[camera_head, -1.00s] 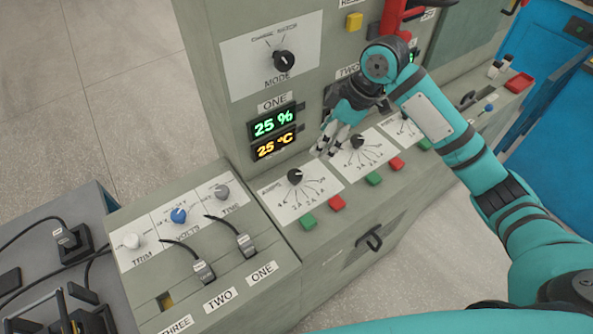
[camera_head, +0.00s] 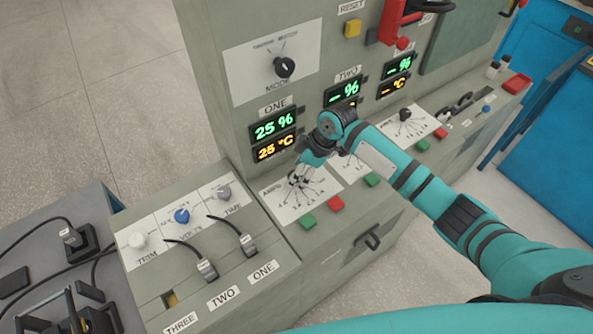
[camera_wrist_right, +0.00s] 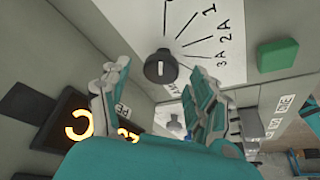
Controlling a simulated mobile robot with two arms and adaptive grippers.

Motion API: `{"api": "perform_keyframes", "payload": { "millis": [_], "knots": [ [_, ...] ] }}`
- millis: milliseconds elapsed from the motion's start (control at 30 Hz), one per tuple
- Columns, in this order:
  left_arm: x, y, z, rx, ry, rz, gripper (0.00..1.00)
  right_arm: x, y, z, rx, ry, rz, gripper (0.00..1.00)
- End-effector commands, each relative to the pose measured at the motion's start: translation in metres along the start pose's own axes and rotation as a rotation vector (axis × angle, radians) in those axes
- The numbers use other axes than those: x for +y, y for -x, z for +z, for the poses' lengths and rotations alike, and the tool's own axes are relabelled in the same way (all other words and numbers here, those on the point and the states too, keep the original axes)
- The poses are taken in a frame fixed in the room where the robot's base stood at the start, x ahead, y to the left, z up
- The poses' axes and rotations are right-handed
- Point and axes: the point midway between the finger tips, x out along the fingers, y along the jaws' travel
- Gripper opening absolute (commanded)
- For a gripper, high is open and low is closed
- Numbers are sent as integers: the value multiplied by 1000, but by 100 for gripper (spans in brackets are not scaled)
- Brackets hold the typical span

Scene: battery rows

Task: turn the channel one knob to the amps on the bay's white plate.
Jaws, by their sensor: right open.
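The channel one knob (camera_wrist_right: 160,67) is a black round knob with a white mark, on a white dial plate (camera_wrist_right: 232,45) with fanned lines marked 1A, 2A, 3A. In the head view the dial plate (camera_head: 320,197) lies below the ONE displays, and the knob is mostly hidden by my fingers. My right gripper (camera_head: 299,180) is right over the knob. In the wrist view the open fingers of the right gripper (camera_wrist_right: 155,75) stand on either side of the knob, with gaps showing. I cannot make out an amps figure on a bay plate. My left gripper is not in view.
Green (camera_head: 307,222) and red (camera_head: 336,204) buttons sit just below the dial. Displays reading 25 % (camera_head: 273,126) and 25 °C (camera_head: 276,147) are on the wall behind. TRIM, VOLTS and TIME knobs and plugged cables (camera_head: 207,269) are at left. A handle (camera_head: 369,237) juts from the front.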

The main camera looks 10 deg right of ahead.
Motion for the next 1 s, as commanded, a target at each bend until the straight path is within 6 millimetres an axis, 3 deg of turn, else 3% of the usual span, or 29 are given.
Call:
{"api": "perform_keyframes", "payload": {
  "millis": [133, 433, 833, 1000],
  "knots": [
    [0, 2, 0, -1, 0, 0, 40, -1, -10, 0, -1, 1, -1, 62],
    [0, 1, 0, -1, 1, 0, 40, -1, -12, 0, -1, 2, -1, 62],
    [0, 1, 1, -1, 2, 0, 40, 0, -12, 0, -1, 1, -1, 9],
    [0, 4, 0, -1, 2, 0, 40, -1, -11, 0, -1, -7, 2, 7]
  ]
}}
